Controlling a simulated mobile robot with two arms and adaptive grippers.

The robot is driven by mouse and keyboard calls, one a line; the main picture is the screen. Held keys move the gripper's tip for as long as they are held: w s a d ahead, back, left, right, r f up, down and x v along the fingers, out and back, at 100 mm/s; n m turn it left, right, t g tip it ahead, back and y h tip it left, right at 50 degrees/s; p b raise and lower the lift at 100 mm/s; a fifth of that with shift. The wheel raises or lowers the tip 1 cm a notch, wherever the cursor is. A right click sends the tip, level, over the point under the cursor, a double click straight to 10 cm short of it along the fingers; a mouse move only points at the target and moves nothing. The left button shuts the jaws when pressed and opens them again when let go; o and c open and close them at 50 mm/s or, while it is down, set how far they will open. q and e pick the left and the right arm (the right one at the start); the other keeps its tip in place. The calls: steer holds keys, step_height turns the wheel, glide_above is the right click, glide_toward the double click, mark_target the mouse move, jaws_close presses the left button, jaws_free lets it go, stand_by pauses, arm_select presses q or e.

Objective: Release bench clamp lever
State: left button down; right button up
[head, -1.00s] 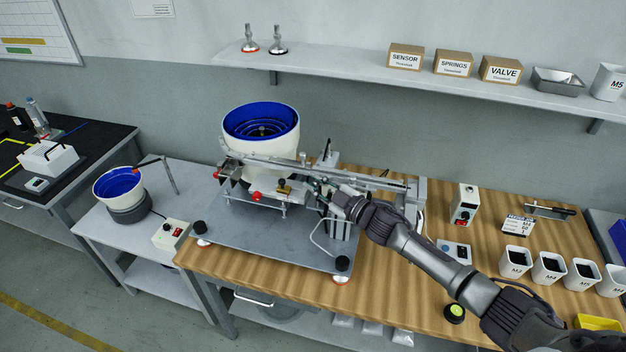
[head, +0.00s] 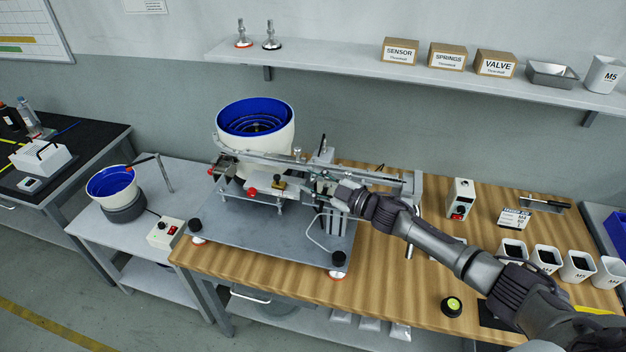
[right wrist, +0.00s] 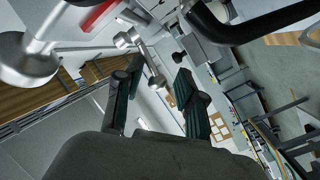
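The screw-feeder machine stands on the wooden bench, with a white bowl with a blue inside (head: 255,128) and a long metal rail. A thin dark upright lever (head: 322,144) stands behind the rail; I cannot tell for sure that it is the clamp lever. My right gripper (head: 326,192) reaches in from the right at the rail mechanism, its fingertips small and partly hidden. In the right wrist view the two green-padded fingers (right wrist: 158,90) are apart. A metal rod with round ends (right wrist: 144,58) shows between and beyond them; contact is unclear. My left gripper is not in view.
A red knob (head: 252,192) sits at the machine's front. A black-footed metal base plate (head: 265,236) lies under the machine. A control box (head: 460,199) and white screw cups (head: 546,257) stand to the right. A shelf (head: 340,66) runs above.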

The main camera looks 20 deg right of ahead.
steer(key=shift+r, duration=0.1)
steer(key=v, duration=0.7)
steer(key=shift+s+d, duration=0.2)
stand_by(0.3)
